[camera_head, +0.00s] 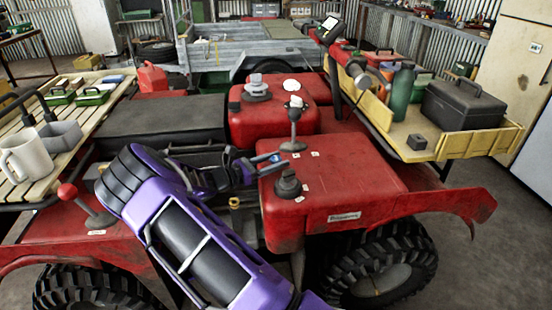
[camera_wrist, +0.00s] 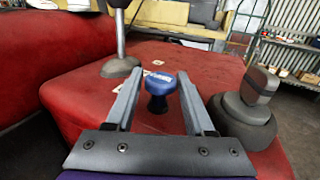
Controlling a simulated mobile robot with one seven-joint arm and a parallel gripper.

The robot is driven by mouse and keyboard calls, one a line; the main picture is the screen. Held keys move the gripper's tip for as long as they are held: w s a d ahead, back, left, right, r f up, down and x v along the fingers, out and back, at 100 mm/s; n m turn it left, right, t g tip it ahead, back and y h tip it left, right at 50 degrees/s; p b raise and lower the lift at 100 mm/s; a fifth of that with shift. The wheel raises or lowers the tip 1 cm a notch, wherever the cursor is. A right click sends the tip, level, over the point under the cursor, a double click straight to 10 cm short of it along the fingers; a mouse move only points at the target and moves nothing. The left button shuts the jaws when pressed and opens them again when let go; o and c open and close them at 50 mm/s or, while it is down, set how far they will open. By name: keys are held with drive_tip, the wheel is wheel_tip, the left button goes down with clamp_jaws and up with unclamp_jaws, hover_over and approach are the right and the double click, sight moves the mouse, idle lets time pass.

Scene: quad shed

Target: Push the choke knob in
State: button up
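A blue knob (camera_wrist: 158,90) with small pale lettering, taken as the choke knob, stands up from the red bodywork in the wrist view. In the head view only a bit of blue (camera_head: 275,157) shows at my fingertips, the rest being hidden. My gripper (camera_wrist: 160,71) is open, with one finger on each side of the knob and a small gap on both sides. In the head view my gripper (camera_head: 262,165) reaches the left edge of the red cover from the left. Whether anything touches the knob, I cannot tell.
A grey lever (camera_head: 293,125) on a round base rises just behind the knob. A dark grey rotary knob (camera_head: 288,184) sits close in front, at the right in the wrist view (camera_wrist: 243,115). A red-balled lever (camera_head: 67,192) is at left.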

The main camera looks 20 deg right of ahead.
drive_tip(key=shift+o, duration=1.2)
drive_tip(key=shift+r, duration=0.1)
drive_tip(key=s+a, duration=0.2)
drive_tip(key=a, duration=1.5)
drive_tip(key=shift+a+p, duration=0.15)
drive_tip(key=shift+p, duration=0.25)
